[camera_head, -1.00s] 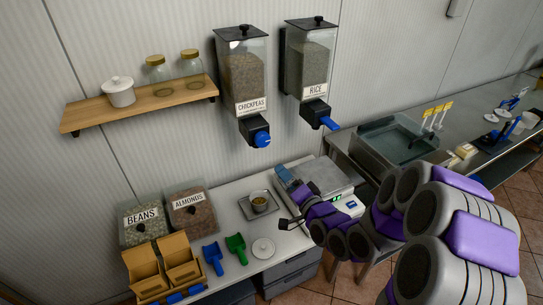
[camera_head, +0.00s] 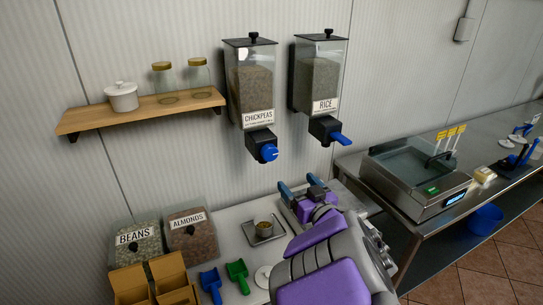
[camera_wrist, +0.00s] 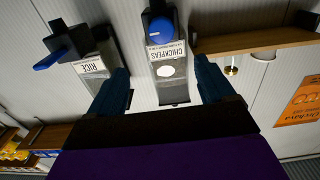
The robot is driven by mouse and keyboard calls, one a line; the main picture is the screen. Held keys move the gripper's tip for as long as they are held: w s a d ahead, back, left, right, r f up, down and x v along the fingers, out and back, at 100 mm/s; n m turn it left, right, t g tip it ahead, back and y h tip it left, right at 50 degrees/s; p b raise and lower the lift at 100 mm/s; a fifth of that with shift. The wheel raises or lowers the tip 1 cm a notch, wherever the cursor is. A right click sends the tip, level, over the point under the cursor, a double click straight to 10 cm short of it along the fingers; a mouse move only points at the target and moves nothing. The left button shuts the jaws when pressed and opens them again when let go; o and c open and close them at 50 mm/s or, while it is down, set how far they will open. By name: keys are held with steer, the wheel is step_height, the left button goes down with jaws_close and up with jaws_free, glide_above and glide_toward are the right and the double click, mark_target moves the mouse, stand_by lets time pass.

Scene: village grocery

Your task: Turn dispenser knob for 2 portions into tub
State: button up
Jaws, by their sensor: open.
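The chickpeas dispenser (camera_head: 250,85) hangs on the wall, with a blue knob (camera_head: 268,153) on its black outlet. The rice dispenser (camera_head: 318,78) hangs to its right, with a blue lever-like knob (camera_head: 341,139). My gripper (camera_head: 300,185) is open and empty, below and between the dispensers, touching neither knob. In the wrist view, which is upside down, the chickpeas knob (camera_wrist: 161,28) shows ahead between the fingers and the rice knob (camera_wrist: 48,59) to the left.
A wooden shelf (camera_head: 140,112) with jars is left of the dispensers. Bins of beans (camera_head: 134,245) and almonds (camera_head: 190,238), plus blue (camera_head: 210,283) and green (camera_head: 237,275) scoops, crowd the counter's left. A metal side table with a glass-topped unit (camera_head: 412,170) stands right.

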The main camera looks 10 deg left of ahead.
mark_target(271, 154)
steer(key=x, duration=1.6)
steer(key=shift+w+a+f+b, duration=0.1)
steer(key=shift+w+a+b, duration=0.1)
steer(key=shift+a+b, duration=0.1)
steer(key=c, duration=1)
steer(key=shift+c, duration=0.2)
steer(key=shift+a+m+p, duration=0.1)
steer(key=shift+m+p, duration=0.2)
steer(key=shift+p, duration=0.5)
